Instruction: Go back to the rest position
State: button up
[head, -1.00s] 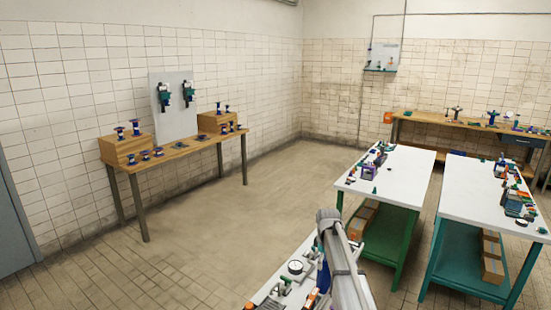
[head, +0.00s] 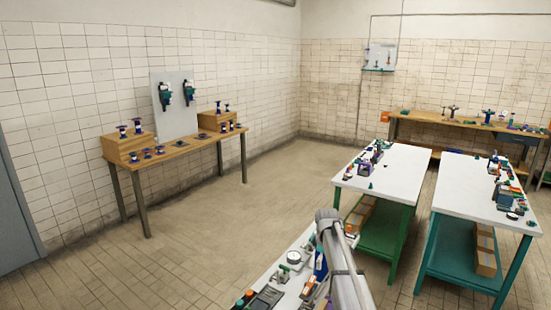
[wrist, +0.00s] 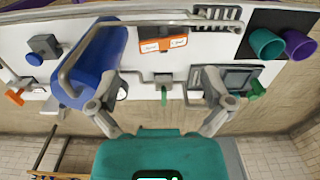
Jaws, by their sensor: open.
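My gripper (wrist: 160,92) shows in the wrist view with its two grey fingers spread apart above a white worktop (wrist: 190,50). Nothing is held between the fingers. A large blue rounded object (wrist: 96,60) lies by the left finger, with a bent grey bar across it. A small grey fixture with a green lever (wrist: 164,92) shows between the fingers, apparently below them. In the head view, part of my arm rises at the bottom centre over the near bench (head: 262,290). My gripper cannot be made out there.
In the wrist view, an orange-framed label (wrist: 162,40), a teal cup (wrist: 266,44) and a purple cup (wrist: 298,44) lie around. Two white-topped tables (head: 400,165) (head: 480,190) stand right. A wooden bench (head: 180,148) stands at the left wall. The floor (head: 230,215) between is clear.

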jog(key=s+f+m+b, duration=0.3)
jog(key=s+m, duration=0.2)
jog(key=s, duration=1)
jog(key=s+f+m+b, duration=0.3)
jog(key=s+m, duration=0.3)
jog(key=s, duration=0.9)
jog(key=shift+s+a+f+m+b, duration=0.3)
jog(key=shift+s+a+f+b, duration=0.05)
jog(key=shift+s+f+b, duration=0.1)
